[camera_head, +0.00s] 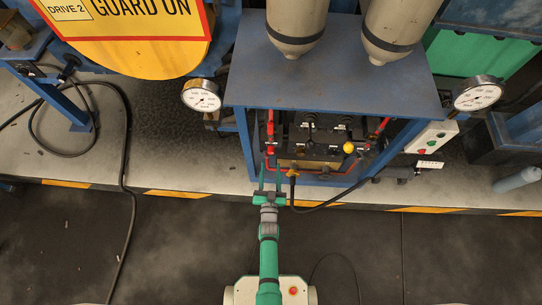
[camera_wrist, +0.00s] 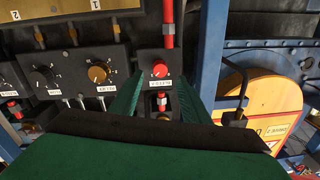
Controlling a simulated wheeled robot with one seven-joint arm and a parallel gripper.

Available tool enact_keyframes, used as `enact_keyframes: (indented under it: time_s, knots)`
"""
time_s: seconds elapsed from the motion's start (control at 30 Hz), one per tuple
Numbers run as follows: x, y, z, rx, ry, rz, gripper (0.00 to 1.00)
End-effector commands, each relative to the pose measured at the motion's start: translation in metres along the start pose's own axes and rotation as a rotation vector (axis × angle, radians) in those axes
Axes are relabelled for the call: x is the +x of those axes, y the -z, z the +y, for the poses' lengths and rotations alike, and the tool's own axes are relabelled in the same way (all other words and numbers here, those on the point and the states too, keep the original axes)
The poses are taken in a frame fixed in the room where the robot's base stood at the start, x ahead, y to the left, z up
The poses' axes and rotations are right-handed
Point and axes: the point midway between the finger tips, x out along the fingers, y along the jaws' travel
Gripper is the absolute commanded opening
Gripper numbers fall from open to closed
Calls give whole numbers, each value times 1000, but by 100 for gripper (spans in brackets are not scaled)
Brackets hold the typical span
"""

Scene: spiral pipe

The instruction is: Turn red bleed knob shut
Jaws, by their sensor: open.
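The red bleed knob (camera_wrist: 159,68) sits on a small black panel (camera_wrist: 147,58) in the wrist view, with a white label below it and a red pipe rising above. Its pointer mark is too small to read surely. My gripper (camera_wrist: 160,88) is open, its green fingers to the lower left and lower right of the knob. The fingers appear apart from the knob, with nothing held between them. In the head view my gripper (camera_head: 271,172) points at the left front of the blue stand, and I cannot make out the knob clearly there.
An orange-brown knob (camera_wrist: 98,73) and a black knob (camera_wrist: 42,77) sit left of the red one. A red fitting (camera_wrist: 162,100) is below it. A blue post (camera_wrist: 210,55) stands close on the right. The blue stand's top (camera_head: 335,85) overhangs the panels.

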Motion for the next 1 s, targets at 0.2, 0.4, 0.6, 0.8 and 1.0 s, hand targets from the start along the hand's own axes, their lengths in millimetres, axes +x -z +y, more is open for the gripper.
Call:
enact_keyframes:
  time_s: [0.2,0.4,0.6,0.8,1.0]
  knots:
    - [39,1,-1,0,1,1,43]
    - [59,0,-1,0,1,0,43]
    - [65,0,-1,0,1,-1,43]
    - [65,0,0,0,1,-1,43]
    - [65,0,0,0,0,0,1]
